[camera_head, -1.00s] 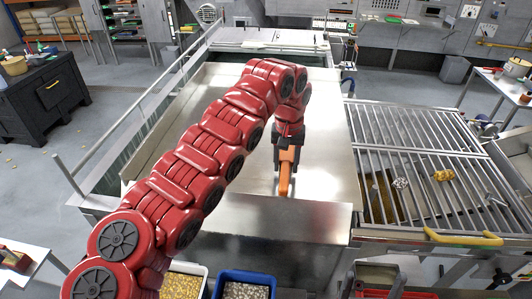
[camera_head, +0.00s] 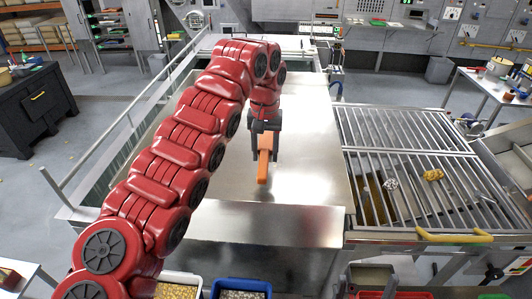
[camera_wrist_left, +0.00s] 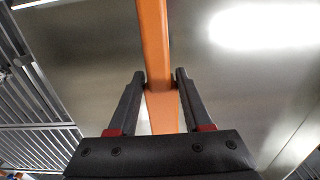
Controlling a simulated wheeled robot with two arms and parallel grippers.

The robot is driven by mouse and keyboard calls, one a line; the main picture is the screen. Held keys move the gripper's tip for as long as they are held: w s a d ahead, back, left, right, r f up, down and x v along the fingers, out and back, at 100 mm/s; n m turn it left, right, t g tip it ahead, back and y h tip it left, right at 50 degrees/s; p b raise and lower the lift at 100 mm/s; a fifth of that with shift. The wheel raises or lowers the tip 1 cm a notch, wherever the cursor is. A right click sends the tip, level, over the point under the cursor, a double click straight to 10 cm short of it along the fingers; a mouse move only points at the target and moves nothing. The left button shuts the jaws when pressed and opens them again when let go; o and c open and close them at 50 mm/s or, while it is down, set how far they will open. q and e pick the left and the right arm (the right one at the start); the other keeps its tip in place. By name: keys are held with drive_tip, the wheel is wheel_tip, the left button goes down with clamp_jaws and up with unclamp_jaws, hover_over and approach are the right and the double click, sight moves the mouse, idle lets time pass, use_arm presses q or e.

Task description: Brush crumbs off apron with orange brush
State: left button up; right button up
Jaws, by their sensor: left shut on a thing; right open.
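My left gripper (camera_head: 265,127) is shut on the orange brush (camera_head: 264,167) and holds it over the broad metal apron (camera_head: 310,165). The brush hangs down from the fingers; I cannot tell whether its lower end touches the metal. In the left wrist view the two dark fingers (camera_wrist_left: 160,82) grip the orange bar of the brush (camera_wrist_left: 154,35) from both sides. No crumbs can be made out on the apron, and my red arm hides part of its left side. My right gripper is not clearly in view.
A blue-rimmed bin (camera_head: 241,285) stands below the apron's front. A rail runs along the left.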

use_arm(q)
wheel_tip(320, 180, up, 2)
drive_tip(key=shift+a+p, duration=0.1)
drive_tip(key=shift+p, duration=0.35)
drive_tip(key=shift+d+r, duration=0.2)
drive_tip(key=shift+a, duration=0.15)
